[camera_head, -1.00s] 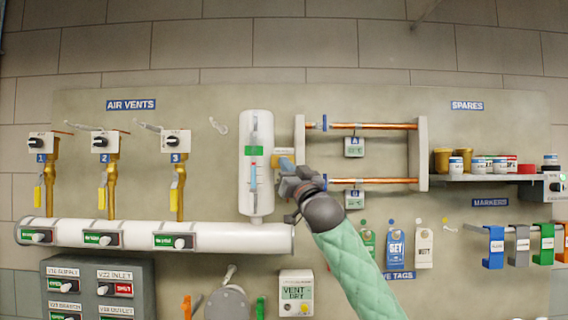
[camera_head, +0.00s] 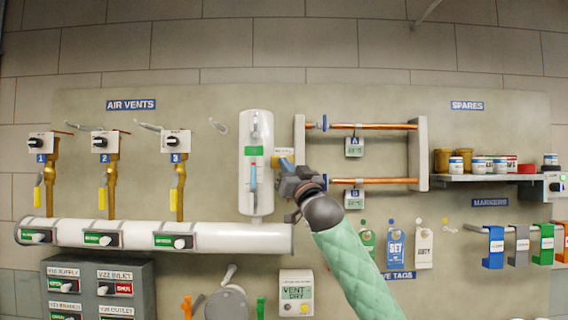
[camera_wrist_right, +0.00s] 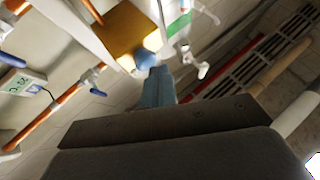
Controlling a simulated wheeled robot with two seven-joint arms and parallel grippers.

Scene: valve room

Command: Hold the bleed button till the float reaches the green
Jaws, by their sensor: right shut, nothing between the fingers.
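The white sight-glass cylinder (camera_head: 246,200) is mounted upright on the wall panel, with a green band (camera_head: 254,151) on its upper half. A blue column or float (camera_head: 253,176) shows in its slot, its top a little below the green band. The bleed button (camera_wrist_right: 145,60) is a bluish round knob on a yellow-brown block (camera_wrist_right: 122,32). My right gripper (camera_head: 286,165) is shut and empty at the block, right of the cylinder. Its blue fingertips (camera_wrist_right: 157,82) appear against the button in the wrist view; exact contact is hard to tell. My left gripper is not in view.
Copper pipes (camera_head: 375,181) in a grey frame lie right of the gripper. A thick white pipe (camera_head: 215,237) runs below the cylinder. Hanging tags (camera_head: 395,247) are beside my forearm.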

